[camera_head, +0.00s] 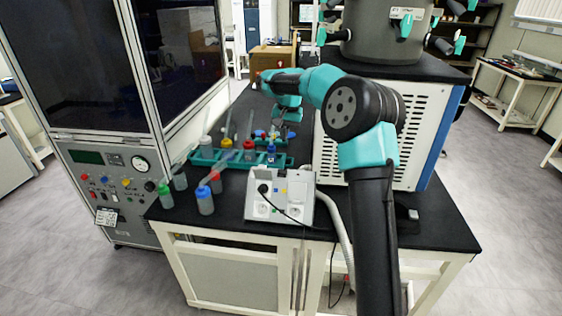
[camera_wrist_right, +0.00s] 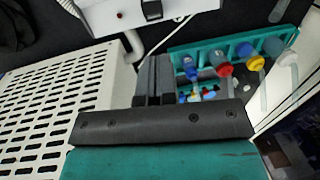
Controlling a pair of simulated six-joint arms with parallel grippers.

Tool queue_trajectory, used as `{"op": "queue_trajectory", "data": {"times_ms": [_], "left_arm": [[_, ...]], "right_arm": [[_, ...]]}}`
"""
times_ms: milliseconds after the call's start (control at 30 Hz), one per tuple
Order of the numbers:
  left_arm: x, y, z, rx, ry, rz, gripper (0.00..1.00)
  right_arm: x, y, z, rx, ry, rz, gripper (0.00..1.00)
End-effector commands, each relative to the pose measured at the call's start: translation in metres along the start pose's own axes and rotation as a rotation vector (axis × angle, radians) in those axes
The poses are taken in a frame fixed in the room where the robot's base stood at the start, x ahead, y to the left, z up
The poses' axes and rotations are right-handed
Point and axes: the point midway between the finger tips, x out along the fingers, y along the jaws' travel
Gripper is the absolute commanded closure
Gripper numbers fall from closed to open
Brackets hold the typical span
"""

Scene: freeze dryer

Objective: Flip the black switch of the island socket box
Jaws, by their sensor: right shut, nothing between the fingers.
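The white island socket box (camera_head: 280,196) stands near the front edge of the black bench, with a black plug and cord in its left socket. In the right wrist view the box (camera_wrist_right: 185,8) is at the top edge, and the black switch (camera_wrist_right: 152,10) shows on its side, beside a small red spot. The switch is hidden in the head view. My right gripper (camera_head: 283,128) is behind the box, over the bench. In the right wrist view its fingers (camera_wrist_right: 153,62) are shut and empty, pointing toward the switch with a gap between. My left gripper is not in view.
A white perforated machine (camera_head: 350,150) stands to the right. Loose bottles (camera_head: 205,202) stand at the front left. A white hose (camera_head: 340,225) runs down past the box's right side.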

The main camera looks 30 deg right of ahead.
Motion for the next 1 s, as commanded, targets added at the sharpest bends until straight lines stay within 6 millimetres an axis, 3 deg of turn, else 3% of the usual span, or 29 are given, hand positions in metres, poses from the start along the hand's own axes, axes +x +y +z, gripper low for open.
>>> {"op": "queue_trajectory", "data": {"times_ms": [167, 367, 1000], "left_arm": [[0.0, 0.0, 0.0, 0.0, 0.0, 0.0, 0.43], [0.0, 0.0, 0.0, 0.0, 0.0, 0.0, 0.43], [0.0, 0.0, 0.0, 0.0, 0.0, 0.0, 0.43]], "right_arm": [[0.005, 0.0, 0.0, 0.0, -0.001, 0.0, 1.0], [0.025, 0.0, 0.0, 0.0, -0.002, 0.001, 1.0], [0.128, 0.0, 0.0, -0.001, -0.002, 0.0, 1.0]]}}
